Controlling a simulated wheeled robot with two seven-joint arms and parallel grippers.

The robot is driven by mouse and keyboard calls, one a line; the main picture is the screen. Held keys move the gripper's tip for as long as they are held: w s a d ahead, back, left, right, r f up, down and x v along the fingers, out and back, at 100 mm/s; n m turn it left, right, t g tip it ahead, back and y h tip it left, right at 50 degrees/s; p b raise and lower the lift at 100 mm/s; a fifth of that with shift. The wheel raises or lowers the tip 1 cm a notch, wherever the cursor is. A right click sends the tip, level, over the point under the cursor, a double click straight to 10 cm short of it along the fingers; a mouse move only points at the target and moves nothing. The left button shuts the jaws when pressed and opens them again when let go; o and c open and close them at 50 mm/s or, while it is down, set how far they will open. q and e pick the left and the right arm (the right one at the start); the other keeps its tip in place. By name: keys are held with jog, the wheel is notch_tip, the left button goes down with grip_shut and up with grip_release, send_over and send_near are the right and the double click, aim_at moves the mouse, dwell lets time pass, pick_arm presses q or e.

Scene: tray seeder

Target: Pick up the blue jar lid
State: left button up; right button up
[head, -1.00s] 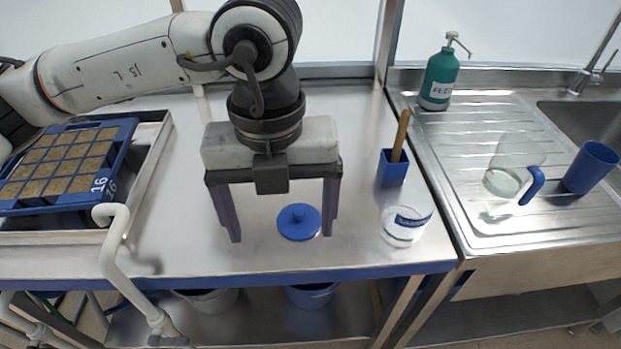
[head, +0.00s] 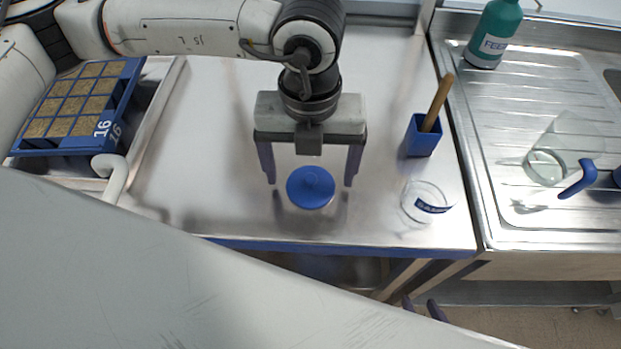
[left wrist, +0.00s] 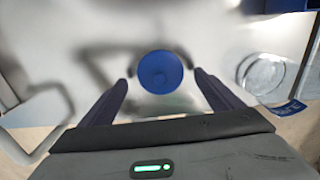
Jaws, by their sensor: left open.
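My left gripper (head: 309,182) is open and points down above the lid, one finger to each side. The fingers look apart from the lid; their exact height above it is hard to tell. The tips of my right gripper (head: 422,307) show low in the head view, below the bench edge, mostly hidden by a large pale arm link of mine.
A glass jar with a blue label (head: 424,203) stands right of the lid. Behind it is a blue holder (head: 422,137) with a wooden stick. A blue seed tray (head: 76,143) is at left. At right are a sink drainer, clear jug (head: 562,150) and green bottle (head: 494,32).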

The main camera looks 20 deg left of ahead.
pick_arm(q)
jog(key=shift+f, duration=0.9)
jog(key=shift+c, duration=0.4)
jog(key=c, duration=1.1)
jog(key=shift+r, duration=0.15)
